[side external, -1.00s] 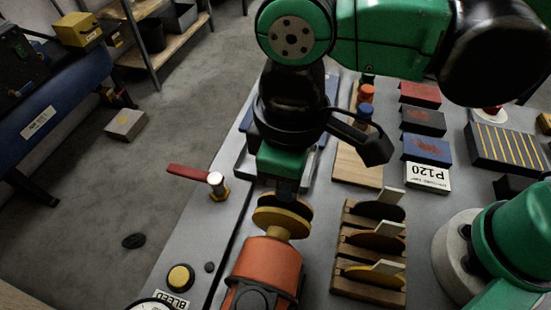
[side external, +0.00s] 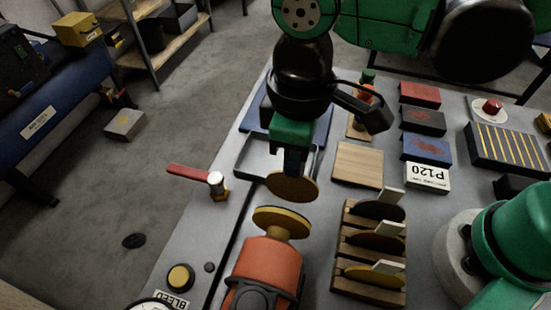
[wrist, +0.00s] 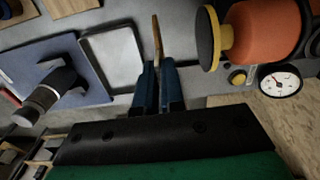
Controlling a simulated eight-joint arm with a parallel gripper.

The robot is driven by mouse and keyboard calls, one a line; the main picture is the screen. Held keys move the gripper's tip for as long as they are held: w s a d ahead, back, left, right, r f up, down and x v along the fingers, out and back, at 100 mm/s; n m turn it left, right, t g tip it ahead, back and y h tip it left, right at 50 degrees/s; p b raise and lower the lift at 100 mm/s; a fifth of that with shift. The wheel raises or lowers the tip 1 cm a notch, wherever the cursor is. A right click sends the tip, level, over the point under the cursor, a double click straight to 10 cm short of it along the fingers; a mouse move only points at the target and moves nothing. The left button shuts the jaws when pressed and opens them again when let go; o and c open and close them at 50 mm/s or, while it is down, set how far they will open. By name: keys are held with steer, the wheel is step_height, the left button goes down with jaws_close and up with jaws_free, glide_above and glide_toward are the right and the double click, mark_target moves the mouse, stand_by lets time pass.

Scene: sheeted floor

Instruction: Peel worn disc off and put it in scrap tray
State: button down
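The worn disc (side external: 293,187), tan-brown and round, is held by its edge in my gripper (side external: 292,172). In the wrist view the disc (wrist: 157,38) shows edge-on between the two blue fingers. It is apart from the yellow-rimmed, dark-faced pad (side external: 281,219) of the orange sander (side external: 268,262). The shallow grey metal tray (side external: 252,164), which looks like the scrap tray, lies just behind the disc, partly hidden by my gripper; in the wrist view the tray (wrist: 110,60) is left of the fingers and looks empty.
A wooden rack (side external: 345,245) with several tabbed discs stands right of the sander. A red-handled valve (side external: 190,174) is at the left bench edge. A blue mat (side external: 321,132) lies behind the tray. A wooden board (side external: 358,165) and the P120 box (side external: 428,176) are at right.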

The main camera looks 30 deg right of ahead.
steer(key=shift+w+d, duration=0.15)
steer(key=shift+w, duration=0.05)
stand_by(0.3)
steer(key=shift+w+d, duration=1.35)
steer(key=shift+d, duration=0.05)
steer(key=w+d+r+m, duration=0.3)
steer(key=w+d+m, duration=0.1)
steer(key=d, duration=0.4)
steer(key=w+d+r+m, duration=0.2)
steer(key=w+d+m, duration=0.3)
steer(key=d, duration=0.4)
steer(key=shift+r, duration=0.4)
steer(key=shift+a, duration=0.1)
